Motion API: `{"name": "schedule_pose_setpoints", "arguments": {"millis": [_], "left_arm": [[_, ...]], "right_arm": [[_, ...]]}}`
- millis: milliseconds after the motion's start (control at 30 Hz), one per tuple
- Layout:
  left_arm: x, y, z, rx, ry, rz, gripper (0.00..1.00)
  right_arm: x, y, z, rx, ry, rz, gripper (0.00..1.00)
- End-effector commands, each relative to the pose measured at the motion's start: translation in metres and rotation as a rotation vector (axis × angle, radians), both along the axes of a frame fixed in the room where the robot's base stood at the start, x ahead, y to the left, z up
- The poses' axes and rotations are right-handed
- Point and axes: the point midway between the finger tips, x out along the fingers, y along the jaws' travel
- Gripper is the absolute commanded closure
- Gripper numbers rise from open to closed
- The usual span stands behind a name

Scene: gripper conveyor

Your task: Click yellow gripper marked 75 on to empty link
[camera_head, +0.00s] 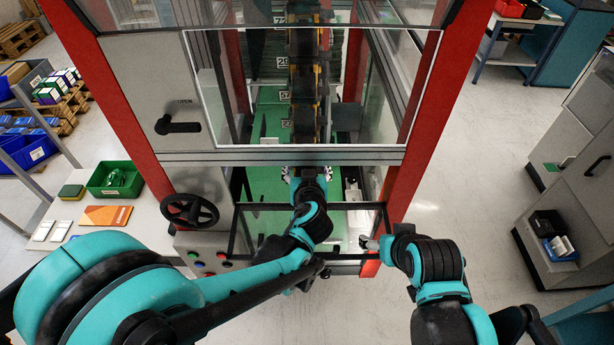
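The conveyor chain (304,75) runs down the middle of the machine behind the window, with dark links and yellow-orange parts along its edges. Small white number tags (283,62) sit at its left side; one seems to read 26, and 75 is not readable on any. An empty link cannot be made out. My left gripper (306,172) reaches into the opening below the window, at the lower end of the chain. Pale pieces show on both sides of it, and its grip is hidden by my wrist. My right gripper (369,243) is at the right end of the low front frame; its fingers are unclear.
Red posts (118,95) and a dark front frame (340,206) bound the opening. A black handwheel (189,210) and buttons are at the left. A side table there holds a green bin (115,179) and an orange folder (106,216).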

Motion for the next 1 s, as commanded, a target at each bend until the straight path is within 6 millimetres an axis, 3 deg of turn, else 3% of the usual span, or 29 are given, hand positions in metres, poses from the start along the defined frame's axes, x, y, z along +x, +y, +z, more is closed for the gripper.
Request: {"name": "schedule_pose_setpoints", "arguments": {"millis": [300, 500, 1000], "left_arm": [[-0.062, -0.003, 0.025, 0.0, 0.0, -0.003, 0.27], [-0.085, -0.004, 0.034, 0.001, 0.0, -0.001, 0.27], [-0.092, -0.004, 0.037, -0.001, 0.0, 0.001, 0.27]], "right_arm": [[0.0, 0.0, 0.0, 0.0, 0.0, 0.0, 0.27], [0.0, 0.0, 0.0, 0.0, 0.0, 0.0, 0.27], [0.0, 0.0, 0.0, 0.0, 0.0, 0.0, 0.27]]}}
